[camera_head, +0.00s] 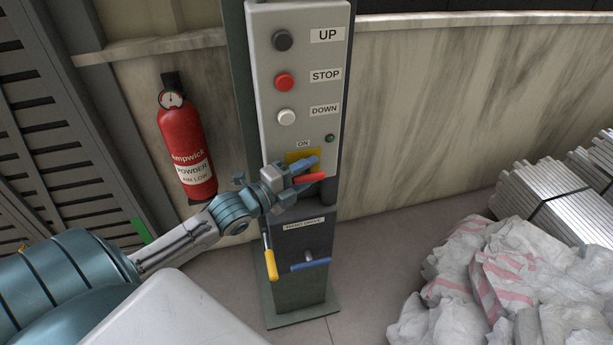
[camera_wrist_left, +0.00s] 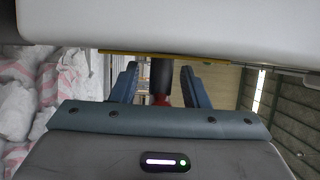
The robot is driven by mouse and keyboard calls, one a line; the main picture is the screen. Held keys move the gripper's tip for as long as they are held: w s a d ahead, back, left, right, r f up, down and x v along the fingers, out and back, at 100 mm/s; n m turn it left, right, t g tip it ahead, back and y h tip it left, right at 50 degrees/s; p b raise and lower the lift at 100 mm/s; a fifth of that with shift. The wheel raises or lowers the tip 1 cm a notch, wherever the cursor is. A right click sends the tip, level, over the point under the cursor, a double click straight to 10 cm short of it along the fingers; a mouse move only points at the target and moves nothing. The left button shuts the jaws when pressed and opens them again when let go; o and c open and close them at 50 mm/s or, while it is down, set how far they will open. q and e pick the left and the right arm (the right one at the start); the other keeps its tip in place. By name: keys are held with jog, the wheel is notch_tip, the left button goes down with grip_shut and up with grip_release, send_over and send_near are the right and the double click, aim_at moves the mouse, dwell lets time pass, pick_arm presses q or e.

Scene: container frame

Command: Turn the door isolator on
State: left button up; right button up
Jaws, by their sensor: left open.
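The grey control post (camera_head: 297,60) stands upright in the head view, with the door isolator in its lower part. The isolator shows a yellow plate (camera_head: 301,155) under an "ON" label (camera_head: 303,144). Its red handle (camera_head: 309,178) points sideways to the right. My left gripper (camera_head: 313,170) is open at the isolator, its blue fingers around the red handle, and covers much of the switch. In the left wrist view, a dark shaft with a red end (camera_wrist_left: 161,98) lies between the two open fingers (camera_wrist_left: 159,72); contact cannot be told. My right gripper is out of view.
Black UP (camera_head: 283,40), red STOP (camera_head: 284,82) and white DOWN (camera_head: 287,117) buttons sit above. A yellow-handled lever (camera_head: 270,262) and a blue handle (camera_head: 311,264) are below. A fire extinguisher (camera_head: 186,145) hangs left; white sacks (camera_head: 500,280) and metal bars (camera_head: 550,200) lie right.

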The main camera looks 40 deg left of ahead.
pick_arm(q)
grip_shut()
